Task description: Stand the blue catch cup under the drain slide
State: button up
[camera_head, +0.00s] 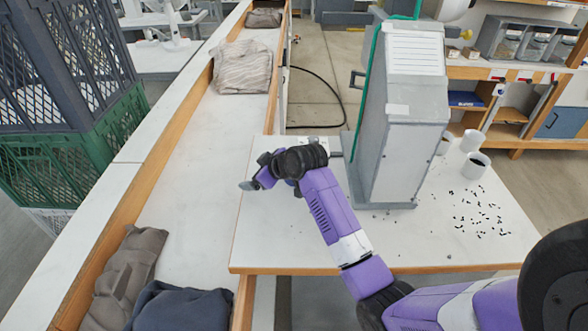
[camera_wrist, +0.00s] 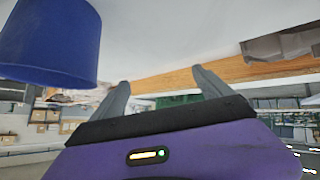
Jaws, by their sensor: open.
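The blue catch cup (camera_wrist: 48,42) shows large and close at the upper left of the wrist view, beside my fingers and apart from them. It is cut off by the picture's edge. I cannot make out the cup in the head view, where my arm may hide it. My gripper (camera_head: 254,176) is over the left part of the white table. In the wrist view my gripper (camera_wrist: 160,78) has its two grey fingers spread with nothing between them. The grey press (camera_head: 405,125) stands upright right of my gripper. I cannot make out its drain slide clearly.
The white table (camera_head: 290,245) is bare at its front left. White cups (camera_head: 475,166) and scattered small black pieces (camera_head: 480,215) are on its right. A wood-edged bench (camera_head: 190,185) with folded cloth (camera_head: 243,67) runs along the left. Green and grey crates (camera_head: 110,135) stand beyond it.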

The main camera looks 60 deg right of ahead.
jog(key=s+d+n+g, duration=0.1)
jog(key=s+d+r+n+g+y, duration=0.1)
jog(key=d, duration=0.1)
jog(key=s+d+r+n+g+y+p, duration=0.1)
jog(key=d+g, duration=0.1)
jog(key=shift+s+d+r, duration=0.1)
jog(key=shift+s+r, duration=0.15)
jog(key=shift+s, duration=0.1)
jog(key=s+n+g, duration=0.1)
jog(key=s+d+r+g+y, duration=0.1)
jog(key=s, duration=0.1)
jog(key=s+d+n+g+p, duration=0.1)
jog(key=s, duration=0.1)
jog(key=shift+d+r+n+y, duration=0.1)
jog(key=shift+r+n+y, duration=0.2)
jog(key=shift+r+y, duration=0.1)
jog(key=shift+d+p+x, duration=0.2)
jog(key=shift+p+x, duration=0.15)
jog(key=shift+x, duration=1.2)
jog(key=shift+d+p+x, duration=0.2)
jog(key=shift+p+x, duration=0.15)
jog(key=shift+x, duration=1.15)
jog(key=shift+s+a, duration=0.2)
jog(key=c, duration=1.5)
jog(key=shift+c, duration=0.2)
